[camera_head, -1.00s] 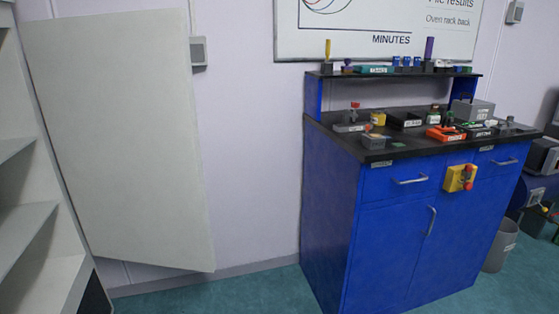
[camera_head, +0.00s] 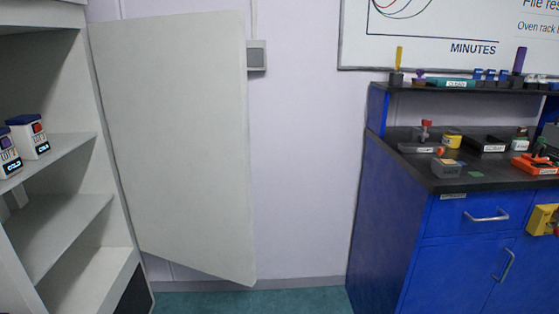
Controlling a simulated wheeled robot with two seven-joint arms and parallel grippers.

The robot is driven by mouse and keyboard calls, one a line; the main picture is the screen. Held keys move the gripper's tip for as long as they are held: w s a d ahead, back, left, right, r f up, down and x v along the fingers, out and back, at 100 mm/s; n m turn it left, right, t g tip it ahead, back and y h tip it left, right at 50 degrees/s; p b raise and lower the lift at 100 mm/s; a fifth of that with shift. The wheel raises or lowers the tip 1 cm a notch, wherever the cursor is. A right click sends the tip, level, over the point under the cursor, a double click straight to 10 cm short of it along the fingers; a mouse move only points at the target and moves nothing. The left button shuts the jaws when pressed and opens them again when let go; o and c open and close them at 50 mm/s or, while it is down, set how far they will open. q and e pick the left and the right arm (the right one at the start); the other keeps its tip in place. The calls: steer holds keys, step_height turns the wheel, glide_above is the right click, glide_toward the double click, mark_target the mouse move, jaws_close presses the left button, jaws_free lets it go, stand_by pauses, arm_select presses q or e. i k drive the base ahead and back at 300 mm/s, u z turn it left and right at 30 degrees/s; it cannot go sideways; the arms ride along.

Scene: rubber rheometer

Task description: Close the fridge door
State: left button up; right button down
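The fridge door (camera_head: 175,145) is a large pale flat panel. It stands wide open, swung out to the right from the right side of the fridge. The fridge (camera_head: 75,210) is at the left edge, with its white inner shelves exposed. Two small labelled containers (camera_head: 33,138) marked COLD stand on a shelf inside. Neither of my grippers is in view, so I cannot tell their state.
A blue cabinet (camera_head: 400,225) with a black top stands at the right, carrying several small items and a raised shelf. A grey box (camera_head: 257,56) is on the wall beside the door. Green floor (camera_head: 255,302) shows between fridge and cabinet.

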mark_target(174, 89)
steer(key=u, duration=0.4)
steer(key=i, duration=0.85)
steer(key=u, duration=0.7)
